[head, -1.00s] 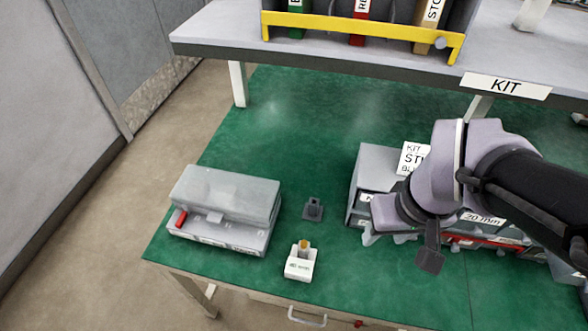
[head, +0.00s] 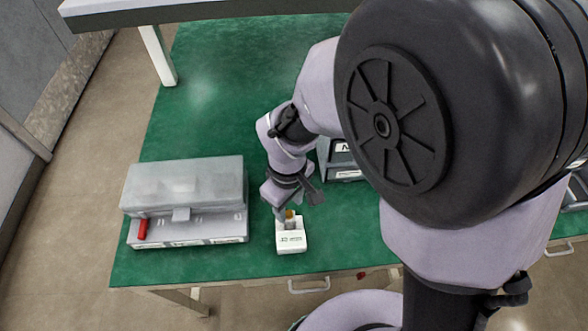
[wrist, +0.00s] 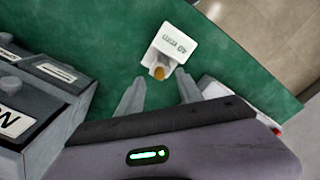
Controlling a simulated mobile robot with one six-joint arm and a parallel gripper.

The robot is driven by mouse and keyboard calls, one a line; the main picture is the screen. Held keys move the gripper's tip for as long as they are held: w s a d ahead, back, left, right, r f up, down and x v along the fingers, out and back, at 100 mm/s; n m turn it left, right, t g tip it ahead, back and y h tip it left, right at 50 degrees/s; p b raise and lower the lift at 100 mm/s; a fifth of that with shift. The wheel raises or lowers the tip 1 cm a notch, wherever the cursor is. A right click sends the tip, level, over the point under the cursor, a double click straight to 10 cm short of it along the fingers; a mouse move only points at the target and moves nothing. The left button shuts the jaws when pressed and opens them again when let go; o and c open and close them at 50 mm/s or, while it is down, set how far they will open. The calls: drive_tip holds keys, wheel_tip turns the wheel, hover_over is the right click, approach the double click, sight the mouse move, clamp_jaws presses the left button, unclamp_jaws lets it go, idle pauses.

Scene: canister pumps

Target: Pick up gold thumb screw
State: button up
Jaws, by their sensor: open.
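The gold thumb screw (head: 289,214) stands upright at the back of a small white labelled holder (head: 291,241) near the table's front edge. In the wrist view, the screw's round gold top (wrist: 159,73) shows at the near edge of the white holder (wrist: 176,45). My gripper (wrist: 158,90) is open and empty, its two grey fingers on either side of the screw in the picture and the screw just beyond the tips. In the head view, my gripper (head: 281,211) is close to the screw; contact cannot be told.
Grey labelled drawers (head: 345,172) stand to the right, partly hidden by my arm. The green tabletop (head: 215,110) behind the case is clear.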

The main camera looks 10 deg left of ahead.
sight(289, 213)
wheel_tip(289, 213, down, 3)
drive_tip(key=shift+f+b, duration=0.2)
drive_tip(key=shift+b, duration=0.35)
drive_tip(key=shift+r, duration=0.2)
drive_tip(key=shift+c, duration=0.2)
clamp_jaws()
